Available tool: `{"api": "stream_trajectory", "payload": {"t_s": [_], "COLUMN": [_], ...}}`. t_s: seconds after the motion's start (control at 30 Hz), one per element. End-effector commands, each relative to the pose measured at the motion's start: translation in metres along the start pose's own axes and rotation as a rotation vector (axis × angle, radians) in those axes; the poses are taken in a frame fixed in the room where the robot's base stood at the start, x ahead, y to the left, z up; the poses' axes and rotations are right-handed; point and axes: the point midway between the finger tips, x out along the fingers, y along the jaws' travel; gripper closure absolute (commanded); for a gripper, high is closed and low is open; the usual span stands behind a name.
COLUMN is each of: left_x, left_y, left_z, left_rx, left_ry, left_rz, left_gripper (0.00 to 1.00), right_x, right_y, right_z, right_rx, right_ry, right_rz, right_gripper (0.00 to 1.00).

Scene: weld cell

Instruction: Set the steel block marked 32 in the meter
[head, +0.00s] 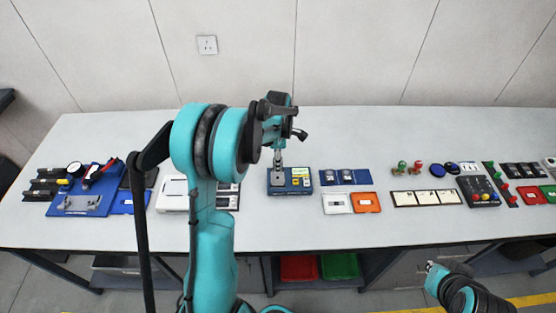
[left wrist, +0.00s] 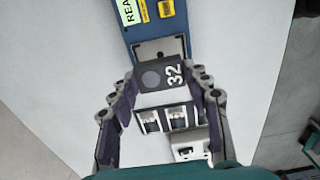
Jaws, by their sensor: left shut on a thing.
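The steel block marked 32 (left wrist: 162,75) is a dark square with a round spot and white digits. My left gripper (left wrist: 160,82) is shut on it by two opposite sides. The blue meter (left wrist: 150,32) shows beyond the block, with a yellow part and a light label. Its metal plate (left wrist: 160,48) is partly covered by the block; I cannot tell whether the two touch. In the head view the meter (head: 300,181) stands mid-table below my left gripper (head: 281,152). My right gripper (head: 431,266) is off the table's front edge, its jaws too small to read.
A blue tray (head: 345,177) and white and orange cards (head: 365,202) lie right of the meter. The front table strip is clear.

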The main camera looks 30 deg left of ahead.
Motion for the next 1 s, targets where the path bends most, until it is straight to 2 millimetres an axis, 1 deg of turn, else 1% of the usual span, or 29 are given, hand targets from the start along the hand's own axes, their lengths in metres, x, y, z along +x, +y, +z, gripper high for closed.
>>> {"api": "stream_trajectory", "payload": {"t_s": [0.03,0.37,0.5,0.6,0.77,1.0], "left_x": [0.006,0.039,0.054,0.062,0.068,0.067], "left_y": [0.0,0.0,0.0,0.0,0.0,0.0], "left_z": [0.0,0.0,0.0,0.0,0.0,0.0], "left_rx": [0.0,0.0,0.0,0.0,0.0,0.0], "left_ry": [0.0,0.0,0.0,0.0,0.0,0.0], "left_rz": [0.0,0.0,0.0,0.0,0.0,0.0], "left_gripper": [0.92,0.92,0.92,0.92,0.92,0.92], "right_x": [0.004,0.021,0.032,0.037,0.041,0.04], "right_y": [0.0,0.0,0.0,0.0,0.0,0.0], "right_z": [0.003,0.015,0.023,0.027,0.029,0.029], "right_rx": [0.0,0.0,0.0,0.0,0.0,0.0], "right_ry": [0.0,0.0,0.0,0.0,0.0,0.0], "right_rz": [0.0,0.0,0.0,0.0,0.0,0.0], "right_gripper": [1.0,1.0,1.0,1.0,1.0,1.0]}}
